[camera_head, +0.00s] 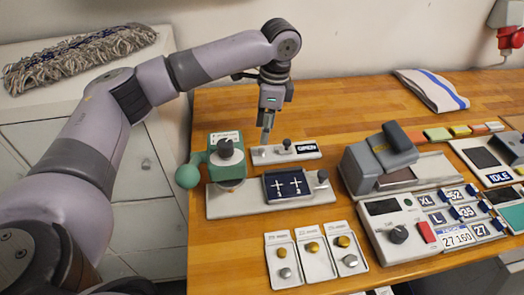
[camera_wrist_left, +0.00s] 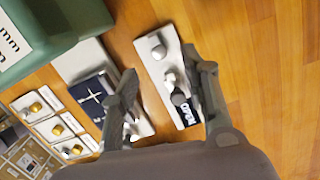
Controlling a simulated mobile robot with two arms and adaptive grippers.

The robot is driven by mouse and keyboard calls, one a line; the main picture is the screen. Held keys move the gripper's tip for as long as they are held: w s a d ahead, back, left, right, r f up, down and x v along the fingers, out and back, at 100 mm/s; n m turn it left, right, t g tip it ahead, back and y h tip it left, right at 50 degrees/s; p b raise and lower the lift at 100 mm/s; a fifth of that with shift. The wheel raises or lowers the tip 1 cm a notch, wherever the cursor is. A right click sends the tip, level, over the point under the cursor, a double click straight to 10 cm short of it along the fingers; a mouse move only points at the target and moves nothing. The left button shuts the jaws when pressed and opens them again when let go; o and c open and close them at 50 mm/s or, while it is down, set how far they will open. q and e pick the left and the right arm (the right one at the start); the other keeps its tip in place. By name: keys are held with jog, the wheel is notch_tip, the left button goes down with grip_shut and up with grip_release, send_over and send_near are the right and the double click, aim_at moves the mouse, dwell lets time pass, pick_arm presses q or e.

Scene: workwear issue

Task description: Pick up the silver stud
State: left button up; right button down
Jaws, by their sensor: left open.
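A narrow white plate (camera_head: 300,152) with a dark OPEN display lies under my left gripper (camera_head: 266,138). In the left wrist view this plate (camera_wrist_left: 160,65) carries two rounded silver pieces; one silver stud-like piece (camera_wrist_left: 158,52) lies between the fingertips of my left gripper (camera_wrist_left: 160,62). The fingers are apart and hold nothing; whether they touch the plate I cannot tell. My right gripper is not in view.
A green press (camera_head: 226,158) with a ball handle stands left of the plate. A grey machine (camera_head: 378,158) and a control panel (camera_head: 410,230) stand to the right. A folded cloth (camera_head: 432,90) lies behind; bare wood surrounds it.

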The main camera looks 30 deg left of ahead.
aim_at(262, 150)
pick_arm(q)
jog(key=shift+s+a+f+p, duration=0.15)
jog(key=shift+f+p, duration=0.1)
jog(key=shift+f, duration=1.4)
jog(key=shift+s+a+f+p, duration=0.1)
jog(key=shift+f+p, duration=0.15)
jog(key=shift+f, duration=1.35)
jog(key=shift+c, duration=0.6)
jog(key=c, duration=0.8)
jog(key=shift+o, duration=0.2)
jog(key=shift+r, duration=0.1)
